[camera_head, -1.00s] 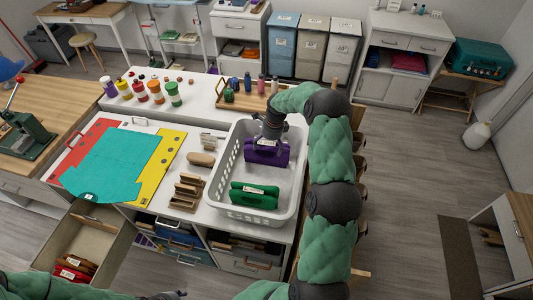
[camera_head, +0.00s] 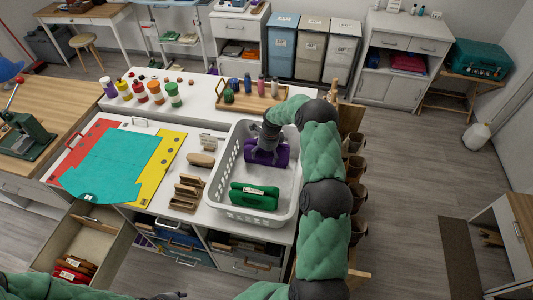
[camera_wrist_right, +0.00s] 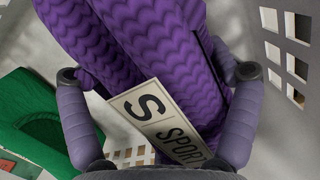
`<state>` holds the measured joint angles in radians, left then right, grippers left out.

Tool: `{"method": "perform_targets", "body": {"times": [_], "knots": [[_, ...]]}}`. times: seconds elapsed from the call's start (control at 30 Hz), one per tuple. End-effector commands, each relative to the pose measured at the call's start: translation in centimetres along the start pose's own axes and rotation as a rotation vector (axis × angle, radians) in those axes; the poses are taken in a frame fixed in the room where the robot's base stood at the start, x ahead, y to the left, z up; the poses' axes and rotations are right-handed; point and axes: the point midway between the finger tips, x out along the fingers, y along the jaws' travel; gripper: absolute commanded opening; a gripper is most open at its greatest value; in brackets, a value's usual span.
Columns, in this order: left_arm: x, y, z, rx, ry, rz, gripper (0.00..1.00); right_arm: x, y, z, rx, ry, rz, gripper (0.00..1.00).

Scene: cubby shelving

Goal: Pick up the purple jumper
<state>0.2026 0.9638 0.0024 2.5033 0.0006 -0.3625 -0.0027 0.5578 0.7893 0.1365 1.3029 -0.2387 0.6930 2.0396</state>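The purple jumper (camera_head: 281,157) stands folded in the white basket (camera_head: 228,208), towards its back. It fills the middle of the right wrist view (camera_wrist_right: 150,45), with a pale tag (camera_wrist_right: 155,120) reading "S" and "SPORT". My right gripper (camera_head: 268,144) is low over the jumper. In the wrist view its two fingers (camera_wrist_right: 158,75) are spread, one on each side of the jumper, with small gaps near the tips. My left arm shows at the lower left edge of the head view; whether its gripper is open is hidden.
A green folded garment (camera_head: 254,196) stands in the basket in front of the jumper. The basket walls are close around my right gripper. Wooden blocks (camera_head: 187,192) and a brush (camera_head: 201,159) lie left of it. A wooden tray (camera_head: 252,102) with bottles stands behind.

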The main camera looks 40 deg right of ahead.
Motion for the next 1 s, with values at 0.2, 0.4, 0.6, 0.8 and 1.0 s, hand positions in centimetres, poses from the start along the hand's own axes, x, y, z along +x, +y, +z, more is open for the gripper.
{"method": "perform_targets", "body": {"times": [0.2, 0.4, 0.6, 0.8, 1.0], "knots": [[0.0, 0.0, 0.0, 0.0, 0.0, 0.0, 0.4, 0.1, 0.0, 0.0, -0.001, 0.0, 0.0, 0.37], [0.0, 0.0, 0.0, 0.0, 0.0, 0.0, 0.4, 0.0, 0.0, 0.0, -0.001, -0.001, -0.001, 0.36], [0.0, 0.0, 0.0, 0.0, 0.0, 0.0, 0.4, -1.1, -0.1, 0.2, -0.001, -0.001, -0.002, 0.36], [-0.1, 0.1, 0.0, 0.0, 0.0, 0.0, 0.4, -4.8, -0.2, 0.8, -0.001, -0.002, -0.006, 0.36], [-0.2, 0.1, 0.0, 0.0, 0.0, 0.0, 0.4, -8.1, -0.1, 1.3, -0.001, -0.002, -0.004, 0.36]]}}
